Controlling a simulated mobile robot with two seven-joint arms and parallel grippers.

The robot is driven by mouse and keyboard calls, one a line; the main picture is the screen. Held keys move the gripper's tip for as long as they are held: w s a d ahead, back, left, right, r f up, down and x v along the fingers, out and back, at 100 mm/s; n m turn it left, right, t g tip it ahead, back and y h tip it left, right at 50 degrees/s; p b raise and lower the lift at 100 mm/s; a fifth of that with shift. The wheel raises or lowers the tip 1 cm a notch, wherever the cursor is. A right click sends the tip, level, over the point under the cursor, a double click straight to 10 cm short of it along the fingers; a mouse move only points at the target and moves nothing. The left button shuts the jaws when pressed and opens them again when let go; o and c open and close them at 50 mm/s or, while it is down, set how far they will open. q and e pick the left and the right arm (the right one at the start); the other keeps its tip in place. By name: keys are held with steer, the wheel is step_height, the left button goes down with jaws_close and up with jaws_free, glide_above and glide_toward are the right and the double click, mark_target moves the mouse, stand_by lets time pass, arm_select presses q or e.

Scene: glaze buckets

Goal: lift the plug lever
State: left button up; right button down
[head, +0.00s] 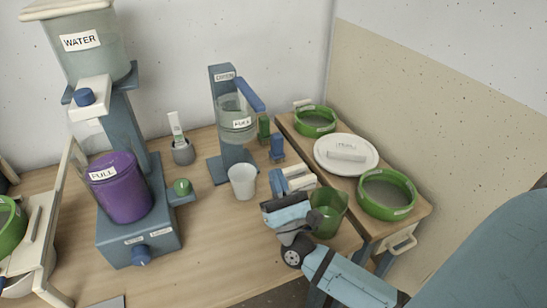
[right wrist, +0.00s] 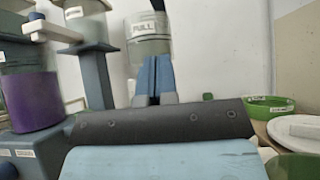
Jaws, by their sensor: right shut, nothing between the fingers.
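A blue-grey stand (head: 221,120) with an "OPEN" label rises at the back middle of the table. It holds a clear vessel (head: 236,118) marked "FULL", and a blue lever (head: 250,95) slants down at its upper right. I take this as the plug lever. A pale cup (head: 242,181) stands below the vessel. My right gripper (head: 281,181) is low, to the right of the cup, below and apart from the lever. In the right wrist view its blue fingers (right wrist: 155,72) are together, with the "FULL" vessel (right wrist: 148,36) behind them. My left gripper is out of view.
A green translucent cup (head: 327,211) is close beside my right gripper. A purple bucket (head: 121,188) stands on a blue base at left, beneath a water tank (head: 82,58). Green-rimmed sieves (head: 387,194) and a white lid (head: 333,164) are on the right-hand table. Small green and blue pieces (head: 277,148) stand behind the gripper.

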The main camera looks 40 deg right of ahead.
arm_select(q)
steer(key=p, duration=0.2)
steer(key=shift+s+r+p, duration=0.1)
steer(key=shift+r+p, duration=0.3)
arm_select(e)
steer(key=s+r+x, duration=0.2)
steer(key=x, duration=0.9)
steer(key=shift+w+a+h, duration=0.15)
steer(key=shift+w+h, duration=0.05)
steer(key=shift+h, duration=0.1)
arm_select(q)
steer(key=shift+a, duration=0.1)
arm_select(e)
steer(key=shift+r, duration=0.1)
